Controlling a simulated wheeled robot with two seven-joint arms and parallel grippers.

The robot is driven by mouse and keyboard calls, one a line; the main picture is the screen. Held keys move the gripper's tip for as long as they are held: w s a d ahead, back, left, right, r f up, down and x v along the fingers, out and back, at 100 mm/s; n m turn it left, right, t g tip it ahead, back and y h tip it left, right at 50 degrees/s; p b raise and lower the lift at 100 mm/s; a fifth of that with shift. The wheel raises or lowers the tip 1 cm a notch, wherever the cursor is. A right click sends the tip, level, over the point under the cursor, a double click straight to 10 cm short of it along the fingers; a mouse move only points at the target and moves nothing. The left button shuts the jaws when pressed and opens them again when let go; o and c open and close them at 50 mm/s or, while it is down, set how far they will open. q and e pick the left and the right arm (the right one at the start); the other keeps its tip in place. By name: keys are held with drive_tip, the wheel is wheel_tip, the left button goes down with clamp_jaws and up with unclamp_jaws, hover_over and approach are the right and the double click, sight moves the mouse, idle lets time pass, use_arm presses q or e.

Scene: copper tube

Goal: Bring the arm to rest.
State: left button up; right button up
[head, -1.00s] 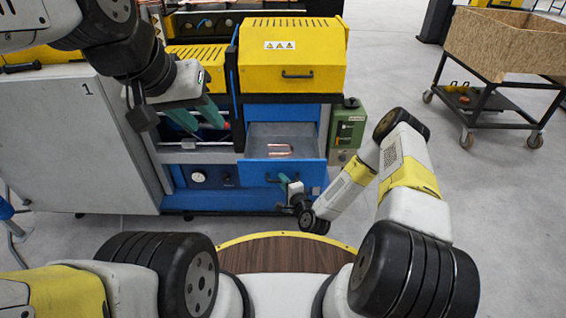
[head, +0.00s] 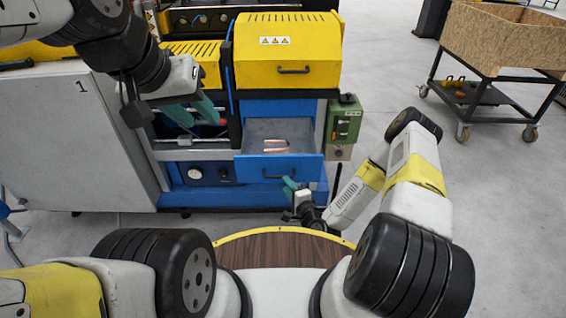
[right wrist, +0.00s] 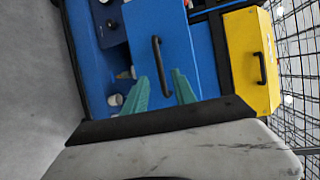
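A bent copper tube (head: 277,146) lies in the open drawer (head: 290,128) of the blue machine in the head view. The drawer's black handle (head: 275,174) shows on its blue front. My right gripper (head: 289,184) is in front of the drawer, just right of the handle.
A yellow hood (head: 287,53) sits above the drawer. A green control box (head: 343,122) is fixed to the machine's right side. A grey cabinet (head: 75,145) marked 1 stands left. A wooden-sided cart (head: 505,42) stands at the back right. The floor between is clear.

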drive_tip(key=shift+s+d+r, duration=0.1)
drive_tip(key=shift+s, duration=0.15)
drive_tip(key=shift+w, duration=0.1)
drive_tip(key=w+d+r+n+g+h, duration=0.1)
drive_tip(key=d+r+n+g, duration=0.2)
drive_tip(key=r, duration=0.5)
drive_tip(key=w+d+r+n+g+h, duration=0.1)
drive_tip(key=w+d+r+n, duration=0.15)
drive_tip(key=r+n, duration=0.4)
drive_tip(key=w+d+r+n+g+h, duration=0.1)
drive_tip(key=d+r+n+g, duration=0.2)
drive_tip(key=r, duration=0.7)
drive_tip(key=s+d+r+h, duration=0.2)
drive_tip(key=s+d+r, duration=0.2)
drive_tip(key=s+r, duration=0.65)
drive_tip(key=s+r+n, duration=0.1)
drive_tip(key=s+r, duration=0.3)
drive_tip(key=s, duration=0.4)
drive_tip(key=s+a+r+n+g+y, duration=0.1)
drive_tip(key=s+r, duration=0.3)
drive_tip(key=s, duration=0.4)
drive_tip(key=shift+s+a+r, duration=0.2)
drive_tip(key=shift+s+r, duration=0.15)
drive_tip(key=shift+r, duration=0.05)
